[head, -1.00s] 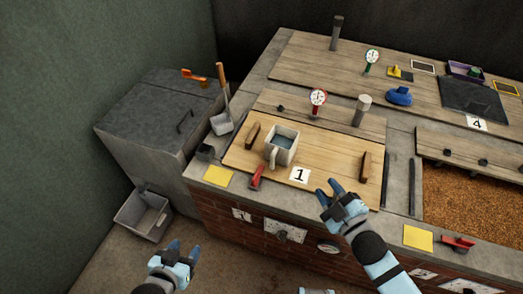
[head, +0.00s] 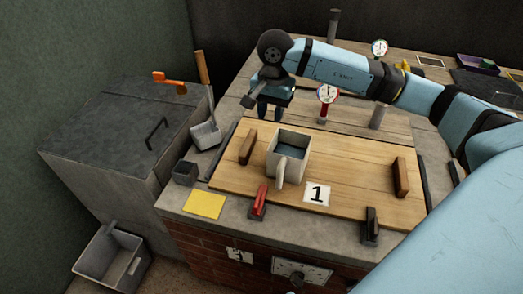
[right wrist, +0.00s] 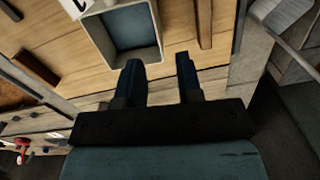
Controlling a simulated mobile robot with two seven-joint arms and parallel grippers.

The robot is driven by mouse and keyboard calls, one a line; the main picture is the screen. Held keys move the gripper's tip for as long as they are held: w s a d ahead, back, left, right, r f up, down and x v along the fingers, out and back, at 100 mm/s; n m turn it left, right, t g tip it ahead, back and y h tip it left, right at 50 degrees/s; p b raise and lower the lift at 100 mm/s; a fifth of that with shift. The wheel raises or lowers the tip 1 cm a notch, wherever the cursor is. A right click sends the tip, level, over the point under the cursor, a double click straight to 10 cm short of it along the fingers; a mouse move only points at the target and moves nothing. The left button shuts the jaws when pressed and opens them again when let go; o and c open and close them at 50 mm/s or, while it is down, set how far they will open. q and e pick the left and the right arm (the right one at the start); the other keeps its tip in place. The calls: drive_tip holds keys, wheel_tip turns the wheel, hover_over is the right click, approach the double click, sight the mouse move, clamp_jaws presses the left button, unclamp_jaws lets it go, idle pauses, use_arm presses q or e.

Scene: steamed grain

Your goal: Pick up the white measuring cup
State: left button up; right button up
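The white measuring cup (head: 296,168) is a square, open cup with a handle on its front side. It stands upright on the wooden board (head: 345,170) marked 1. Its inside looks blue-grey; I cannot tell what is in it. My right gripper (head: 269,110) is above and behind the cup in the head view, pointing down, apart from it. In the right wrist view my right gripper's fingers (right wrist: 158,66) are spread with nothing between them, and the cup (right wrist: 143,57) is beyond them at the top. My left gripper is not in view.
Brown handles (head: 248,147) (head: 400,177) stand on the board's left and right. A red clip (head: 258,203) and a black clip (head: 371,226) sit at its front. A gauge (head: 327,95) stands behind. A scoop (head: 206,134) and small dark box (head: 185,173) are left.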

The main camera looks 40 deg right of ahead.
drive_tip(key=b, duration=0.1)
hover_over(272, 147)
wheel_tip(272, 147, down, 7)
drive_tip(key=shift+h, duration=0.3)
drive_tip(key=shift+w+d+f+b, duration=0.1)
drive_tip(key=shift+f+b, duration=0.35)
drive_tip(key=shift+f, duration=1.2)
drive_tip(key=shift+w+d+f+b, duration=0.1)
drive_tip(key=shift+f+b, duration=0.35)
drive_tip(key=shift+f, duration=1.15)
clamp_jaws()
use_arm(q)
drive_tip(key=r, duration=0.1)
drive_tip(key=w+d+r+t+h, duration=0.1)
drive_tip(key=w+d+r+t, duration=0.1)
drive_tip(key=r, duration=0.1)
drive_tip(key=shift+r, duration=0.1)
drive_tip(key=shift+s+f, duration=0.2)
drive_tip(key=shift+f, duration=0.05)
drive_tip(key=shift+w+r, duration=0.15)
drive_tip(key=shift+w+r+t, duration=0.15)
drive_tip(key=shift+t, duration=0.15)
